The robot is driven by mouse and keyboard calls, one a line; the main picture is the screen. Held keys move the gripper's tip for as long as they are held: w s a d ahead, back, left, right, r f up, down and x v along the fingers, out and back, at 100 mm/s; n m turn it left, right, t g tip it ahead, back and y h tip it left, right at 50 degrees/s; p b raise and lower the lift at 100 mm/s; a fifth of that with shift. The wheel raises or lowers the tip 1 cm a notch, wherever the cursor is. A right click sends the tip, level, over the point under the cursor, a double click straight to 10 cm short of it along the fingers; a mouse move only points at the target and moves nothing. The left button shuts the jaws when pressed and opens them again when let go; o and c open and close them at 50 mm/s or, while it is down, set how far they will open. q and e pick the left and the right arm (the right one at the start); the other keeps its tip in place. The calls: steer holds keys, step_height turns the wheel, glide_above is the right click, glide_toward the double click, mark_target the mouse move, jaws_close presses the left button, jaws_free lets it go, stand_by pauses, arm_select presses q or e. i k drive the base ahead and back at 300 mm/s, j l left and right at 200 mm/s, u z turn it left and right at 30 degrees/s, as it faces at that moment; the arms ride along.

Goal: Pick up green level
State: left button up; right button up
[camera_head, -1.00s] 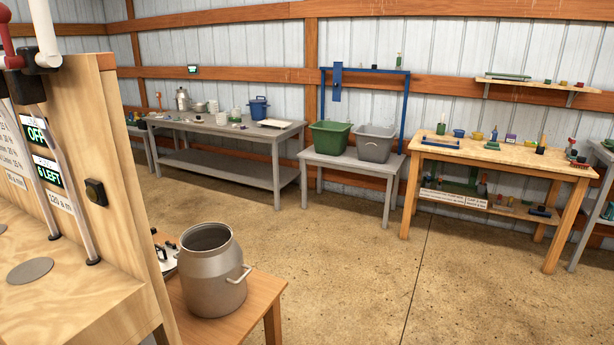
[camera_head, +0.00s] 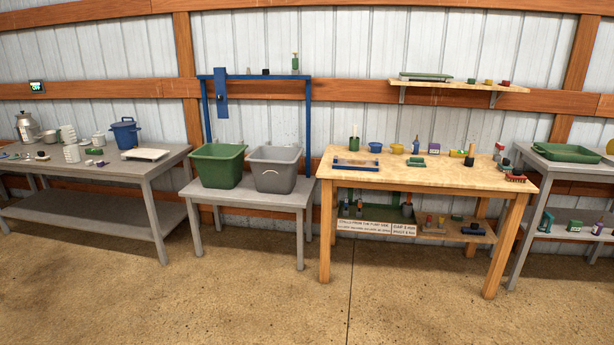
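I cannot tell for sure which thing is the green level. A long, flat green object (camera_head: 427,76) lies on the wooden wall shelf (camera_head: 465,85) at the upper right. A small green block (camera_head: 416,161) sits on the wooden workbench (camera_head: 455,180) below it. Both are too small to make out in detail. Neither of my grippers is in view.
A green bin (camera_head: 217,166) and a grey bin (camera_head: 274,169) stand on a low grey table. A long grey table (camera_head: 100,178) is on the left. A green tray (camera_head: 567,152) is on the right table. The concrete floor in front is clear.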

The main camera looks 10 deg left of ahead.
mark_target(90, 151)
steer(key=i+u, duration=0.2)
steer(key=i, duration=0.3)
steer(key=i+u, duration=0.2)
steer(key=i, duration=0.25)
steer(key=i+l+u, duration=0.25)
steer(key=i, duration=0.25)
steer(key=i+l+u, duration=0.2)
steer(key=i, duration=0.25)
steer(key=i+j+u, duration=0.2)
steer(key=u, duration=0.25)
steer(key=i+u, duration=0.85)
steer(key=i+l+u, duration=0.1)
steer(key=i+u, duration=0.3)
steer(key=i+j, duration=0.1)
steer(key=i, duration=0.85)
steer(key=i+j+z, duration=0.1)
steer(key=i+z, duration=0.25)
steer(key=i+j+z, duration=0.2)
steer(key=i+z, duration=0.15)
steer(key=i+j+z, duration=0.5)
steer(key=i+z, duration=0.15)
steer(key=z, duration=0.2)
steer(key=i+j+z, duration=0.25)
steer(key=z, duration=0.25)
